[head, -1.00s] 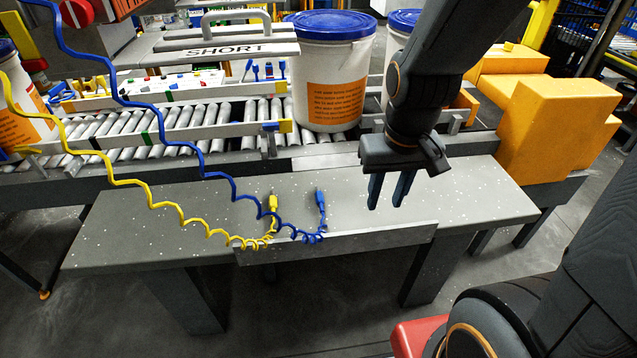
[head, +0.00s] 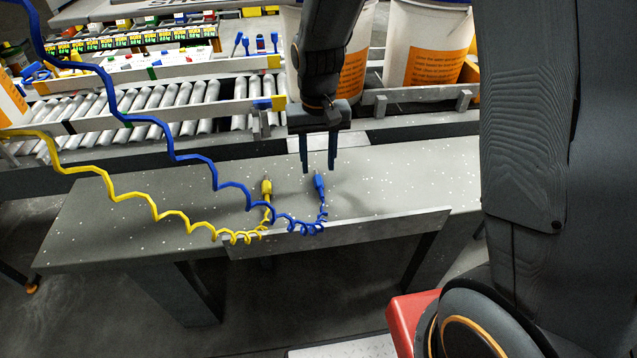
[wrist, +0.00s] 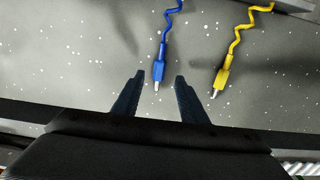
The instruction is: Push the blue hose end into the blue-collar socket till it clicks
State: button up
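The blue hose end (head: 319,186) lies on the grey bench (head: 400,183), its coiled blue hose running off to the upper left. It also shows in the wrist view (wrist: 159,72), with its metal tip pointing between my fingers. My gripper (head: 319,170) is open and empty, pointing down over the bench just behind the hose end. In the wrist view my fingertips (wrist: 160,76) stand on either side of the blue end, with gaps on both sides. The height above the bench is hard to tell. I cannot make out a blue-collar socket.
A yellow hose end (head: 266,188) lies left of the blue one on the bench. A raised metal lip (head: 390,226) runs along the front edge. Behind are a roller conveyor (head: 150,122) and white pails (head: 425,45). The bench's right part is clear.

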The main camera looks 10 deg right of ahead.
aim_at(319, 180)
jog(key=shift+f+p, duration=0.7)
jog(key=shift+f, duration=1.95)
grip_shut()
